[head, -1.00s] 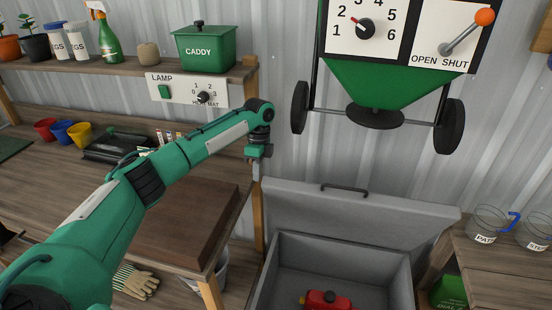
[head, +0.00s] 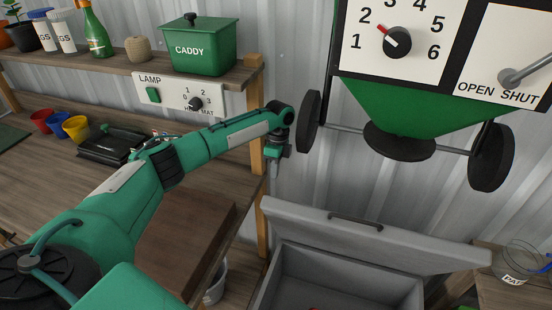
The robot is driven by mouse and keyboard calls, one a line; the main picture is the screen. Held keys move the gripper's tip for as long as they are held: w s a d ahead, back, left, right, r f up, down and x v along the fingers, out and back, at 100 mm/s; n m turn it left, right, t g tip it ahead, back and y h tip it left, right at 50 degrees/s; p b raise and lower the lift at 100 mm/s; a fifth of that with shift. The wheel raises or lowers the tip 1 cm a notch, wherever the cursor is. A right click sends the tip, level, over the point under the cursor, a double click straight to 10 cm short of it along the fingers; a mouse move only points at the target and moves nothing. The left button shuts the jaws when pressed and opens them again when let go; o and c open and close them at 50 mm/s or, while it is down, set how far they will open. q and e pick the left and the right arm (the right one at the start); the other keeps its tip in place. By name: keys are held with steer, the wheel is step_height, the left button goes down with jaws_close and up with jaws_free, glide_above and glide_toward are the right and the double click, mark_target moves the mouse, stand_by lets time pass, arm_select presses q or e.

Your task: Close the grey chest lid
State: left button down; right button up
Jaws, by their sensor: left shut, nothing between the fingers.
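The grey chest (head: 292,283) stands on the floor at the bottom right of the head view. Its grey lid (head: 410,248) is raised and tilted back toward the corrugated wall, with a dark handle (head: 355,222) near its upper edge. The chest's inside is mostly cut off by the lower frame edge. My left gripper (head: 275,172) points down, shut and empty, above and just left of the lid's upper left corner, apart from it. My right gripper is not in view.
A green spreader hopper (head: 405,115) with black wheels hangs above the chest. A wooden bench (head: 75,185) with a shelf is at left, its post beside my left arm.

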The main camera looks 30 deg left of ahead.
arm_select(q)
steer(key=s+f+p, duration=0.2)
steer(key=f, duration=0.1)
steer(key=s+f+p, duration=0.1)
steer(key=f, duration=0.1)
steer(key=shift+s+d, duration=0.15)
steer(key=shift+d, duration=0.2)
steer(key=shift+s+d+f, duration=0.1)
steer(key=shift+s+f, duration=0.25)
steer(key=shift+s, duration=0.15)
steer(key=shift+f, duration=0.1)
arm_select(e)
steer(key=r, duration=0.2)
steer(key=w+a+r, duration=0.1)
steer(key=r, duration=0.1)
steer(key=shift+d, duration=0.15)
